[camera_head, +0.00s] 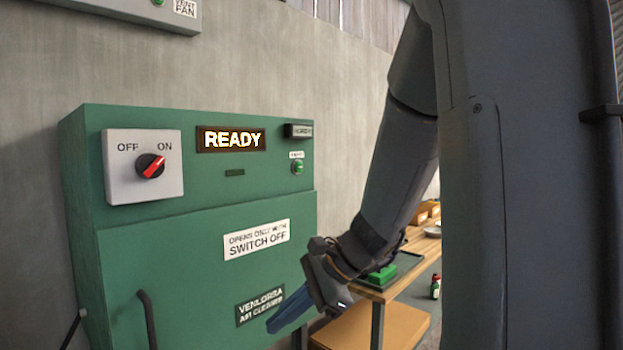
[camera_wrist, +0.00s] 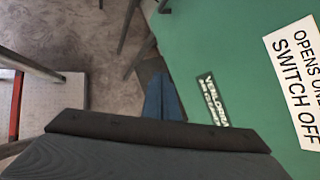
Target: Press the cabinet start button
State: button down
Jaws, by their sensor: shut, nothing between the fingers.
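The green cabinet (camera_head: 190,255) stands against the wall in the head view. Its green start button (camera_head: 297,168) sits at the upper right of the front, under a small white label too small to read. A rotary switch with a red knob (camera_head: 150,166) points toward ON. A lit display (camera_head: 231,139) reads READY. My gripper (camera_head: 275,322) is shut and empty, its blue fingers low in front of the cabinet's lower right, well below the button. In the wrist view the fingers (camera_wrist: 162,100) show beside the cabinet front (camera_wrist: 215,50); the button is out of that view.
A wooden bench (camera_head: 415,255) stands right of the cabinet, with a green block (camera_head: 382,273) on a dark mat and a small bottle (camera_head: 435,288) near it. The cabinet's door handle (camera_head: 148,318) sticks out at lower left. A grey box (camera_head: 140,12) hangs above on the wall.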

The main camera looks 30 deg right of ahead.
aim_at(301, 167)
jog(key=w+d+r+m+t+p, duration=0.1)
jog(key=w+d+r+m+t, duration=0.1)
jog(key=d+r+m+t, duration=0.2)
jog(key=w+d+r+m+t+p, duration=0.1)
jog(key=w+d+r+m+t, duration=0.2)
jog(key=d+r, duration=0.7)
jog(key=w+d+r+m+t+h+p, duration=0.1)
jog(key=w+d+r+m+t, duration=0.1)
jog(key=d+r+m+t, duration=0.3)
jog(key=d+r+m, duration=0.1)
jog(key=d+r, duration=0.2)
jog(key=r, duration=0.4)
jog(key=shift+w+r+p, duration=0.3)
jog(key=shift+r+p, duration=0.1)
jog(key=p+x, duration=0.5)
jog(key=x, duration=0.9)
jog(key=shift+d+r, duration=0.1)
jog(key=shift+w, duration=0.1)
